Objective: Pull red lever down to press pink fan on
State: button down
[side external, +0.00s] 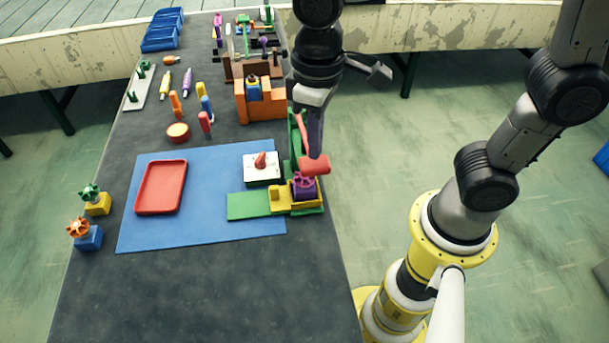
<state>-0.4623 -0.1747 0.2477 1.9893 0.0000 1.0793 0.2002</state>
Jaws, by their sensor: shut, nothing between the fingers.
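The red lever (314,165) is at the right side of the blue mat, beside an upright green stand (296,148). A purple-pink fan (304,187) sits below the lever in a yellow holder (283,203) on a green base. The lever's red end is just above the fan; I cannot tell whether they touch. My gripper (315,152) points down, shut, with its dark fingers at the top of the lever. I cannot tell whether the fingertips touch it. The gripper hides part of the green stand.
A white box with a red knob (262,168) stands left of the stand. A red tray (161,187) lies on the blue mat (215,228). An orange block (262,107) stands behind. Two small fans (97,203) (89,237) are at the left edge. The front table is clear.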

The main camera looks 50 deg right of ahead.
jog(key=shift+f, duration=0.15)
dwell(0.4)
notch_tip(320, 180, down, 8)
dwell(2.0)
dwell(0.3)
jog(key=shift+r, duration=4.15)
jog(key=shift+r, duration=2.5)
jog(key=shift+d, duration=0.1)
